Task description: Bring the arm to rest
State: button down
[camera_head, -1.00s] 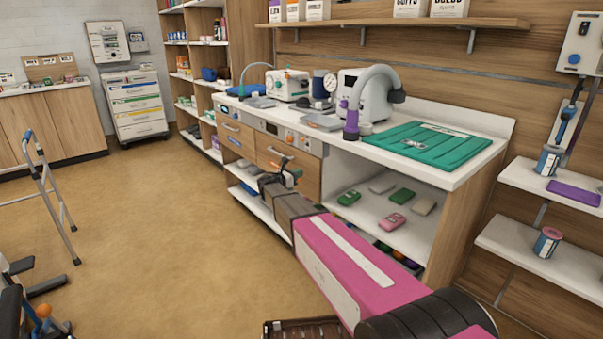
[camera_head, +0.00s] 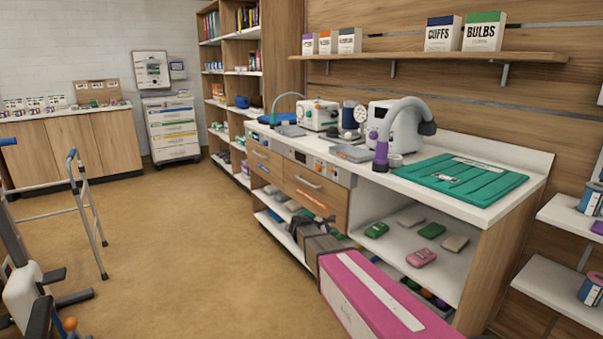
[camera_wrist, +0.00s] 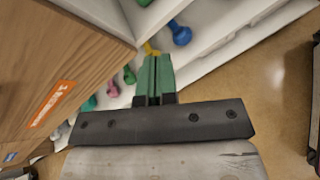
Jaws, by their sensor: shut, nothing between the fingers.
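My arm (camera_head: 375,295) reaches from the bottom right of the head view toward the counter's front. My gripper (camera_wrist: 155,60) shows in the wrist view as two green fingers lying together, with nothing between them. In the head view the arm's dark end is low in front of the counter's drawers, and the fingertips are hard to make out. In the wrist view a wooden drawer front (camera_wrist: 60,60) is close on the left, and the fingers point toward the open lower shelf. I cannot tell the gap to either.
The counter (camera_head: 420,180) bears a green mat (camera_head: 460,180) and several devices. Blue (camera_wrist: 180,33) and green dumbbell-like things lie on the lower shelf. A walker (camera_head: 85,215) stands at left. Open brown floor (camera_head: 190,260) lies between.

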jog(key=s+d+f+m+g+y, duration=0.1)
jog(key=s+f+m+y, duration=0.1)
jog(key=s+m+y, duration=0.2)
jog(key=s+d+f+m+g+y, duration=0.2)
jog(key=s+m+y, duration=0.2)
jog(key=s+m, duration=0.4)
jog(key=s+d+f+m+g+y, duration=0.2)
jog(key=s+m+y, duration=0.2)
jog(key=s, duration=1)
jog(key=shift+s+f+m, duration=0.2)
jog(key=shift+f+m, duration=0.05)
jog(key=shift+m, duration=0.75)
jog(key=shift+d, duration=0.1)
